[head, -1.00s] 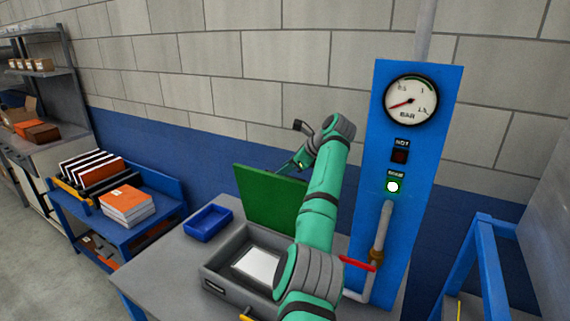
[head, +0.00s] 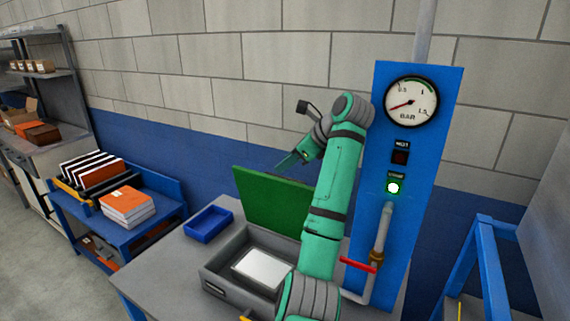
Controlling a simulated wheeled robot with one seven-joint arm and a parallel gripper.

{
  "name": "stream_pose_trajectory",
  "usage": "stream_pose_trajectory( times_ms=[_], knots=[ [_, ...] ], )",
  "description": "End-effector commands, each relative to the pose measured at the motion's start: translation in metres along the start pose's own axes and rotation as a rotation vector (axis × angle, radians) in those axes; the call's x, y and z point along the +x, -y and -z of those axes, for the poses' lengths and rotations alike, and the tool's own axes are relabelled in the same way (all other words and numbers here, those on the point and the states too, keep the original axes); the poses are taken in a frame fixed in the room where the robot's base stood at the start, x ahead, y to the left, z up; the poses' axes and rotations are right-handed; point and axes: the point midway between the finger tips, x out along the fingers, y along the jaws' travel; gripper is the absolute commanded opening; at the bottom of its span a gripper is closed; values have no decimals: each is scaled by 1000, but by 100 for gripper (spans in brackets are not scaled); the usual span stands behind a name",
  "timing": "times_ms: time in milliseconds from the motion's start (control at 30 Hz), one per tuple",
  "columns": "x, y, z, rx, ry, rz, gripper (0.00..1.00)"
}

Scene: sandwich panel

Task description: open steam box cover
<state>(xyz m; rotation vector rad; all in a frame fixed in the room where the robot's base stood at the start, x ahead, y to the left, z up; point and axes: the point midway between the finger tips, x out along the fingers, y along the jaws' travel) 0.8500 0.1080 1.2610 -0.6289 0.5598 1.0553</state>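The steam box (head: 214,284) is a grey open-topped box on the grey table, with a pale flat sheet (head: 263,268) inside. Its green cover (head: 265,205) stands raised at the back of the box, leaning up and open. My green arm reaches up on the right of the box, in front of part of the cover. My gripper (head: 283,168) is at the cover's top edge, behind or just above it. Its fingertips are too small and partly hidden, so I cannot tell whether they touch the cover.
A blue panel (head: 428,150) with a gauge, a lit green lamp and a red-handled valve (head: 358,264) stands right of my arm. A small blue tray (head: 208,224) sits left of the box. A blue cart with books (head: 126,200) is further left.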

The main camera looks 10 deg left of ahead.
Motion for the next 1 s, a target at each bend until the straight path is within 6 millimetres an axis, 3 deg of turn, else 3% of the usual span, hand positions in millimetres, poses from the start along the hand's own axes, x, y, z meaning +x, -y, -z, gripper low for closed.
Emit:
stream_pose_trajectory(
  times_ms=[267,500,1000],
  knots=[
    [-4,-16,-1,-3,-6,-17,30],
    [-18,-31,-5,-4,-3,-16,30],
    [-21,-32,-4,-2,-3,-16,30]
  ],
)
